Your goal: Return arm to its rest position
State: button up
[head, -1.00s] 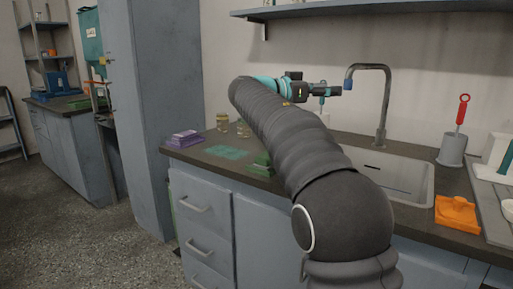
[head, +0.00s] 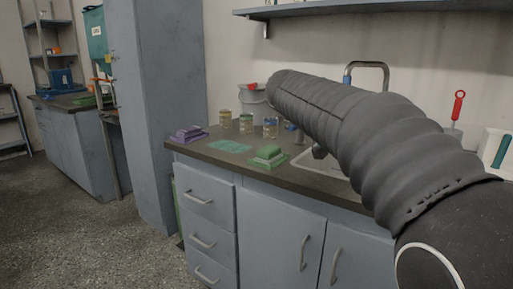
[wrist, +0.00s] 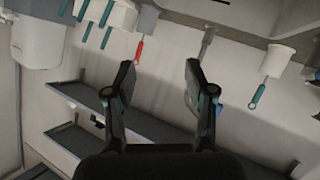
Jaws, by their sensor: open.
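My gripper (wrist: 160,78) is open in the wrist view, with its two dark fingers spread apart and nothing between them. In the head view my grey-sleeved arm reaches from the lower right up across the counter and sink. The arm hides most of my gripper there, so I cannot make out its fingers in that view.
The sink (head: 322,170) and faucet (head: 372,66) are partly hidden. A shelf (head: 350,8) runs above. Floor (head: 100,235) at left is clear.

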jog(key=s+a+f+n+y, duration=0.2)
jog(key=s+f+y, duration=0.2)
jog(key=s+f, duration=0.4)
jog(key=s+a+f+n+y, duration=0.3)
jog(key=s+f, duration=0.6)
jog(key=s, duration=0.3)
jog(key=s+a+f+n+y, duration=0.2)
jog(key=s+f+n+y, duration=0.1)
jog(key=s+f, duration=0.6)
jog(key=shift+s+a+y, duration=0.35)
jog(key=shift+s+y, duration=0.45)
